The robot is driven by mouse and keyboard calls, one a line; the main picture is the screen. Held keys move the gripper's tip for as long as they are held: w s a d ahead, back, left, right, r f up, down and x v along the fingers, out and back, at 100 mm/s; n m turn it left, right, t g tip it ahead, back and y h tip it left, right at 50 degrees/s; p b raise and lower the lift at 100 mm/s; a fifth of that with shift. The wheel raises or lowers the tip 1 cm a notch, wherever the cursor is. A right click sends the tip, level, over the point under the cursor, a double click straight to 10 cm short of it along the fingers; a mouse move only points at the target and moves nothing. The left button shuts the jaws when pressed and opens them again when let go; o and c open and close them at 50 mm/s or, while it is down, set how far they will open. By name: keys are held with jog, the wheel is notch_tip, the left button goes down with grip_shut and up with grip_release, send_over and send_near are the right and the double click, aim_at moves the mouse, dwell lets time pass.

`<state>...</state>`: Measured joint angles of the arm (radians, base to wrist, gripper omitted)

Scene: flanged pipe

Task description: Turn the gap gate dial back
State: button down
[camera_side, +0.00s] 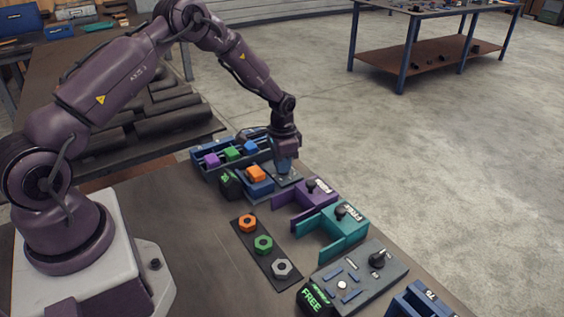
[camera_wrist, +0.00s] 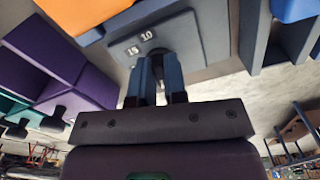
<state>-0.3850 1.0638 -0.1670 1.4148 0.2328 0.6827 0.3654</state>
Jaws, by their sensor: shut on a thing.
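My gripper (camera_side: 285,168) points down over a grey-blue panel (camera_side: 290,181) in the side view. In the wrist view my gripper (camera_wrist: 160,78) is shut on a dark dial (camera_wrist: 157,57), whose top is mostly hidden by the fingers. The dial sits on the grey panel (camera_wrist: 187,32), with small plates marked 15 and 10 beside it. In the side view the dial is hidden behind my gripper. An orange block (camera_side: 256,173) rests on a blue fixture (camera_side: 258,188) just left of the panel.
A blue tray (camera_side: 199,170) with coloured blocks stands behind. Purple (camera_side: 304,196) and teal (camera_side: 331,229) fixtures with black knobs stand to the right. A strip with hex nuts (camera_side: 263,243) and a slotted board (camera_side: 368,278) lie nearer the camera. The brown table (camera_side: 190,235) is clear at front left.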

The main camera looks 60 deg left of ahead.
jog(key=shift+n, duration=1.3)
jog(key=c, duration=1.2)
grip_release()
jog(key=shift+o, duration=0.2)
jog(key=shift+r, duration=0.1)
notch_tip(320, 180, up, 13)
